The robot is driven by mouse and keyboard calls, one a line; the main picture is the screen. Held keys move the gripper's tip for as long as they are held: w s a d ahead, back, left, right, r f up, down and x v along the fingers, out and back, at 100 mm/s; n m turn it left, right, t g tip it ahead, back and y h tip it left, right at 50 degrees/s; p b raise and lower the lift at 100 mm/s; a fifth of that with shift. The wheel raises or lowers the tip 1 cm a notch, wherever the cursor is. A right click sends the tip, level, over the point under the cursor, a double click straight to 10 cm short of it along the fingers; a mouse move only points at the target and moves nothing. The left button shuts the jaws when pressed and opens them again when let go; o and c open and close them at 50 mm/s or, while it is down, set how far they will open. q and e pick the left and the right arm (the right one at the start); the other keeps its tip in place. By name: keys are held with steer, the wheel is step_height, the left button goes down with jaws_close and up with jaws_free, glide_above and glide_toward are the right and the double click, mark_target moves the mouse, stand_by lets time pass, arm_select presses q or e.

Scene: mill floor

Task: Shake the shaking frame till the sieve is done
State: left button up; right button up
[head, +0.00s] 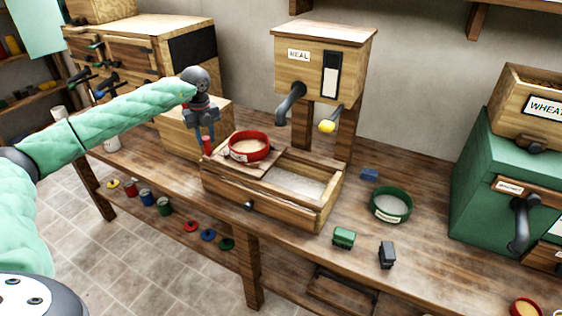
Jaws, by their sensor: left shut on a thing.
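The shaking frame (262,168) is a small wooden carriage lying across the left part of an open wooden box (265,203) on the bench. A red round sieve (249,154) with a label and pale contents sits on it. Pale meal (297,183) lies in the box, to the right of the sieve. My left gripper (208,140) points down at the left end of the frame and is shut on a small red handle (207,147). The fingertips partly hide the handle. My right gripper is out of view.
A meal dispenser (318,70) with a dark spout and yellow-tipped lever stands behind the box. A green sieve (390,206), a green block (344,237) and a dark block (387,255) lie to the right. A green wheat mill (500,190) stands at far right.

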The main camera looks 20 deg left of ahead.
arm_select(q)
steer(key=shift+w+a, duration=0.1)
steer(key=shift+a, duration=1.1)
steer(key=shift+a, duration=0.7)
steer(key=o, duration=0.7)
steer(key=shift+w, duration=0.1)
steer(key=shift+o, duration=1.2)
steer(key=shift+a, duration=0.2)
steer(key=shift+d+r, duration=0.1)
steer(key=shift+d, duration=0.05)
